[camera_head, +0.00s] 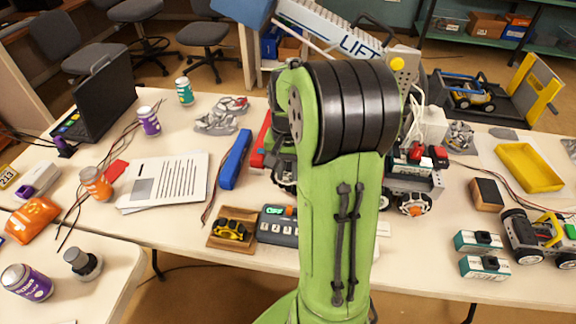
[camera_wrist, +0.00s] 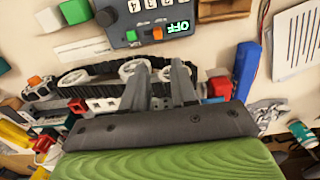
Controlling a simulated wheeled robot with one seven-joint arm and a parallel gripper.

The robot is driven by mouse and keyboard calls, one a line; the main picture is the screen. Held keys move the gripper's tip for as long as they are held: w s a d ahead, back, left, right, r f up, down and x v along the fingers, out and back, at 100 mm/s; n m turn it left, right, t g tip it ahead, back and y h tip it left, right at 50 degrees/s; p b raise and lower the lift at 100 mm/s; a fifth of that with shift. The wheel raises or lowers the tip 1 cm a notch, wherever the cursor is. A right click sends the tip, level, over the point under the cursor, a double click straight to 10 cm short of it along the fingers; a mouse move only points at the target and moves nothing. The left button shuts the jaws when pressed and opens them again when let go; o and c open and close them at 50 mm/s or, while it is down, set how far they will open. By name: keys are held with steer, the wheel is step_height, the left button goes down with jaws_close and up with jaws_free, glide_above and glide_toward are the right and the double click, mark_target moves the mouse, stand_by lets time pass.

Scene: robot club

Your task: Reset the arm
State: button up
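My green arm (camera_head: 340,200) with its black ringed joint rises in the middle of the head view. It covers part of the table and of the robot parts behind it. My gripper is not visible in the head view. In the wrist view my gripper (camera_wrist: 160,74) shows two grey fingers with a gap between them, and nothing is seen held. The fingers point over a tracked robot (camera_wrist: 95,76) with white wheels. I cannot tell whether they touch it.
A control box (camera_head: 277,226) and a yellow toy car (camera_head: 230,230) in a tray sit left of my arm. Papers (camera_head: 165,182), a blue bar (camera_head: 235,160) and a laptop (camera_head: 103,95) lie farther left. A yellow tray (camera_head: 528,168) and wheeled robot (camera_head: 540,235) are right.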

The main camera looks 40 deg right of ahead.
stand_by(0.3)
steer(key=s+a+r+n+t+h+p, duration=0.1)
steer(key=s+a+r+n+t+p, duration=0.2)
steer(key=a+r, duration=0.6)
steer(key=s+a+r+n+t+y+p, duration=0.1)
steer(key=s+a+r+n+t+p, duration=0.1)
steer(key=s+a+r+n, duration=0.4)
steer(key=s+a+n, duration=0.1)
steer(key=s+a, duration=0.2)
steer(key=s, duration=0.1)
steer(key=shift+a+t, duration=0.2)
steer(key=shift+t, duration=0.1)
